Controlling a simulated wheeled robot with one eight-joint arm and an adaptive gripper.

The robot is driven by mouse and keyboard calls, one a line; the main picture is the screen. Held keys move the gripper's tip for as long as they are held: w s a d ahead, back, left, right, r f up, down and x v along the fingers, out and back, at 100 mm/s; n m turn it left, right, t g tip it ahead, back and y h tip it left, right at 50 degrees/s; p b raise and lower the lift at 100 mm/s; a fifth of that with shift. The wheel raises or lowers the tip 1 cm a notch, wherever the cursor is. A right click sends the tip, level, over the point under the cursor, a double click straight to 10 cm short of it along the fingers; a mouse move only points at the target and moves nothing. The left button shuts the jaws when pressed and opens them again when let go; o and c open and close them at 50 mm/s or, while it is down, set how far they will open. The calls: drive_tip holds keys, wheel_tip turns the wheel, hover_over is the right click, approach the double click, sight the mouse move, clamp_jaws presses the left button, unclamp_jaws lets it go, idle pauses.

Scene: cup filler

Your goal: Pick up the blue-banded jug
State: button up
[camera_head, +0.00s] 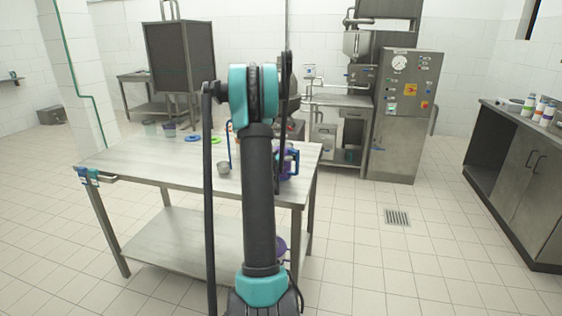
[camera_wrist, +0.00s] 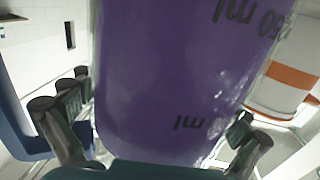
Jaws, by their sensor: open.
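A clear jug (camera_head: 291,165) with purple contents and a blue handle stands at the right part of the steel table (camera_head: 130,160), partly hidden behind my arm. In the wrist view a measuring jug with purple contents (camera_wrist: 165,75) and printed "ml" marks fills the middle, very close. A blue handle (camera_wrist: 22,135) shows at the left there. My gripper (camera_wrist: 155,115) is open, with its fingers to the left and right of the purple jug. I cannot tell whether they touch it. No blue band is clearly visible.
A white container with an orange band (camera_wrist: 285,80) is close on the right in the wrist view. On the table are a small grey cup (camera_head: 223,168), a blue ring (camera_head: 193,138), a green ring (camera_head: 216,140) and small cups (camera_head: 169,130). Bottles (camera_head: 540,108) stand on the right counter.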

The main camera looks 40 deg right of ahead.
drive_tip(key=c, duration=1.7)
drive_tip(key=shift+r, duration=0.1)
drive_tip(key=shift+c, duration=0.3)
